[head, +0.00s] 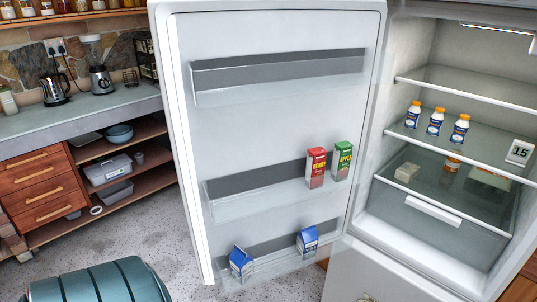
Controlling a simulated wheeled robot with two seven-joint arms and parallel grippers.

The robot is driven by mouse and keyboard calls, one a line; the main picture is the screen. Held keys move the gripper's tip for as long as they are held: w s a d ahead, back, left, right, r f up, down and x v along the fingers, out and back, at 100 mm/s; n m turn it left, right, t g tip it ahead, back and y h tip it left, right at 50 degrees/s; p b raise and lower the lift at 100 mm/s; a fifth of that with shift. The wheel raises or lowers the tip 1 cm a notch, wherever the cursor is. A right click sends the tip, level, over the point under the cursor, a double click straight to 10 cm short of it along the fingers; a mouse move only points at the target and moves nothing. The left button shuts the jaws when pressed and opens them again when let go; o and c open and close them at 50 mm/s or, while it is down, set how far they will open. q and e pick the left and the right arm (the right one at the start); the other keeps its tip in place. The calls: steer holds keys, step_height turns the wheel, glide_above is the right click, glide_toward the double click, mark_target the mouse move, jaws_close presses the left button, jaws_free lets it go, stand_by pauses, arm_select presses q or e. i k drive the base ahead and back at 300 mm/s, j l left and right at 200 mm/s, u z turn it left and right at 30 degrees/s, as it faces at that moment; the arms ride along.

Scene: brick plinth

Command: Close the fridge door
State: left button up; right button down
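The fridge door (270,128) stands wide open, hinged on its right side next to the fridge body, with its inner face towards me. Its door shelves hold a red carton (315,168), a green carton (342,160) and two blue-and-white cartons (307,240). The open fridge (415,60) is at the right, with glass shelves, small bottles (436,121) and a clear drawer (432,212) inside. Neither of my grippers is in view.
A counter (90,118) with a kettle (55,88) and a blender (101,78) runs along the left, above wooden drawers (42,185) and open shelves. A teal ribbed rounded object (100,284) is at the bottom left. Speckled floor (160,235) is clear between it and the door.

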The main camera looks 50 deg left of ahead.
mark_target(247, 87)
steer(key=j+z, duration=0.15)
steer(key=j, duration=0.3)
steer(key=k+j+z, duration=0.1)
steer(key=j, duration=0.3)
steer(key=k+j+z, duration=0.15)
steer(key=j, duration=0.25)
steer(key=k+j+z, duration=0.1)
steer(key=j, duration=0.3)
steer(key=k+j+z, duration=0.15)
steer(key=j, duration=0.2)
steer(key=j+z, duration=0.2)
steer(key=j, duration=0.4)
steer(key=k+j+z, duration=0.15)
steer(key=j, duration=0.45)
steer(key=k+j+z, duration=0.2)
steer(key=j, duration=0.45)
steer(key=i+j, duration=0.1)
steer(key=j, duration=0.3)
steer(key=i+j+z, duration=0.1)
steer(key=j, duration=0.3)
steer(key=i+j, duration=0.1)
steer(key=j, duration=0.3)
steer(key=k+l+z, duration=0.1)
steer(key=k, duration=0.4)
steer(key=k+l+z, duration=0.1)
steer(key=k+l, duration=0.15)
steer(key=k, duration=0.3)
steer(key=k+l+z, duration=0.15)
steer(key=k, duration=0.35)
steer(key=l, duration=0.1)
